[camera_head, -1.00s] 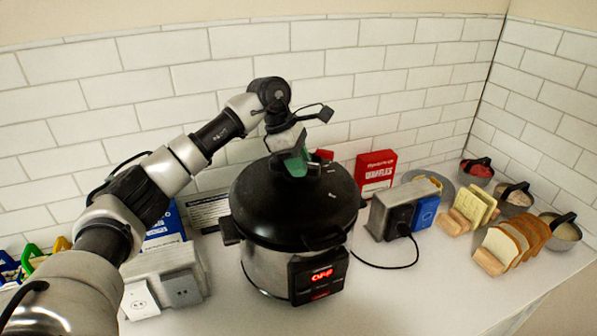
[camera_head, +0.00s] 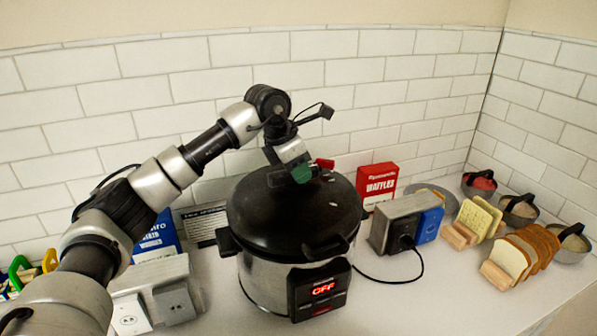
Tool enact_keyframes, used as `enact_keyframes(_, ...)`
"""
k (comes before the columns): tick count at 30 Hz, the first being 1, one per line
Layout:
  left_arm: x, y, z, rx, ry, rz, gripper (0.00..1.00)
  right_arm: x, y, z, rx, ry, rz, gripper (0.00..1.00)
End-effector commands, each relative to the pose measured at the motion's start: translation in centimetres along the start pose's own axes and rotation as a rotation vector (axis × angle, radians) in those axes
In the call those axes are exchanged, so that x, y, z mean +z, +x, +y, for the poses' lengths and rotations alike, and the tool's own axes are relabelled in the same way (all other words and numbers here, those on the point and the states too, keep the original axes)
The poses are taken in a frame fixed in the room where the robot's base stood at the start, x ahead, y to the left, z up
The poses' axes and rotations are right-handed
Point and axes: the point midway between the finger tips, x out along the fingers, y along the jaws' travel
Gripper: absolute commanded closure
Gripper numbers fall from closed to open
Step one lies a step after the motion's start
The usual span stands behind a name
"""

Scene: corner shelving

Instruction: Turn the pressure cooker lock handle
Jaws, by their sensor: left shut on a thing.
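The pressure cooker (camera_head: 270,272) stands on the counter, a steel pot with a black lid (camera_head: 262,215) on top. A red "OFF" display (camera_head: 323,288) glows on its front panel. My left gripper (camera_head: 300,172) reaches in from the left and points down at the top rear of the lid. It is shut on the lock handle there, which is mostly hidden behind the green-tipped fingers. A small red part (camera_head: 325,163) shows just right of the fingers. The lid sits flat on the pot. My right gripper is not in view.
A double outlet box (camera_head: 160,290) stands left of the cooker. A grey outlet block (camera_head: 395,228) with a plugged cord is to the right, before a red waffles box (camera_head: 377,182). Bread racks (camera_head: 497,276) and bowls (camera_head: 571,243) are farther right. Front counter right of the cooker is clear.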

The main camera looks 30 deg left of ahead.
Motion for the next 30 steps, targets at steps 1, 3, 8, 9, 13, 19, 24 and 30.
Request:
enact_keyframes(1,0.1,-0.1,0.1,0.005,-0.005,-0.003,0.98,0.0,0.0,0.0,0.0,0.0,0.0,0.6)
enact_keyframes(3,0.1,-0.1,0.1,0.006,-0.009,-0.003,0.98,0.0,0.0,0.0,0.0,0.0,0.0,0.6)
enact_keyframes(8,0.1,-0.1,0.1,0.006,-0.011,-0.003,0.98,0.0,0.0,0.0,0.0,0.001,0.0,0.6)
enact_keyframes(9,0.1,-0.1,0.1,0.006,-0.011,-0.003,0.98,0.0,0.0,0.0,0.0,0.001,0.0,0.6)
enact_keyframes(13,0.1,-0.1,0.1,0.006,-0.012,-0.003,0.73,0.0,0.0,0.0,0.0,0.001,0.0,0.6)
enact_keyframes(19,0.0,-0.1,0.1,0.005,-0.01,-0.002,0.49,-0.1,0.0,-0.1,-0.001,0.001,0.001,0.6)
enact_keyframes(24,0.0,-0.1,0.1,0.004,-0.009,-0.001,0.49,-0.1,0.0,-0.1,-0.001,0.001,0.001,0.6)
enact_keyframes(30,0.0,-1.2,0.1,0.006,-0.009,-0.003,0.49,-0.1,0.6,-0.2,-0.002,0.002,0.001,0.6)
